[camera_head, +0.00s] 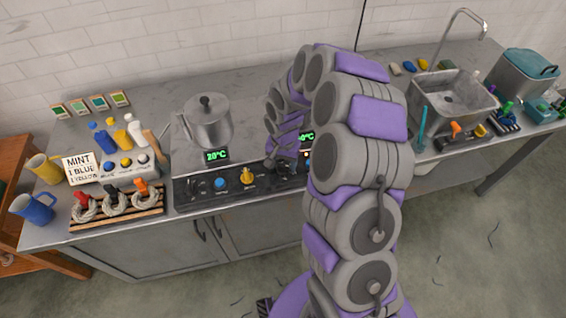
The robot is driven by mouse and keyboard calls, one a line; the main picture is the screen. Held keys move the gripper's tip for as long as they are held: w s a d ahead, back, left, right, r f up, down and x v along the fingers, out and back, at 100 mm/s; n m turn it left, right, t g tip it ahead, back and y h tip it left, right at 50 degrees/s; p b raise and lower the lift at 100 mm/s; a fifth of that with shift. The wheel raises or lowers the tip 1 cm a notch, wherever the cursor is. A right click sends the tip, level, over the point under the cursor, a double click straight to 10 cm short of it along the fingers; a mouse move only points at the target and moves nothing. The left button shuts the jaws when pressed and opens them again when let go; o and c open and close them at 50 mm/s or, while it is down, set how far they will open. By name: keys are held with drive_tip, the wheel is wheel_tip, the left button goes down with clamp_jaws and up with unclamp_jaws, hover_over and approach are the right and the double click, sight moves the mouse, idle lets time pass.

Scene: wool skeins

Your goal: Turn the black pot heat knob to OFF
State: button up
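The dark control panel (233,196) runs along the counter's front edge. A blue knob (220,184) and a yellow knob (247,177) show on it. My gripper (279,161) is low over the panel, right of the yellow knob. Dark parts show at its tip, and I cannot tell whether they are its fingers or a black knob, nor whether it touches the panel. The panel's right part is hidden behind my arm. A green display (216,155) reads 20°C. A second display (307,137) is partly covered by my arm.
A metal pot (207,124) stands behind the panel. At left are a MINT sign (80,168), bottles, mugs and a wooden rack (118,211) of wool skeins. At right are a sink (452,105) and a teal-lidded container (528,66). My arm crosses the middle.

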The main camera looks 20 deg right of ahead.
drive_tip(key=c, duration=0.8)
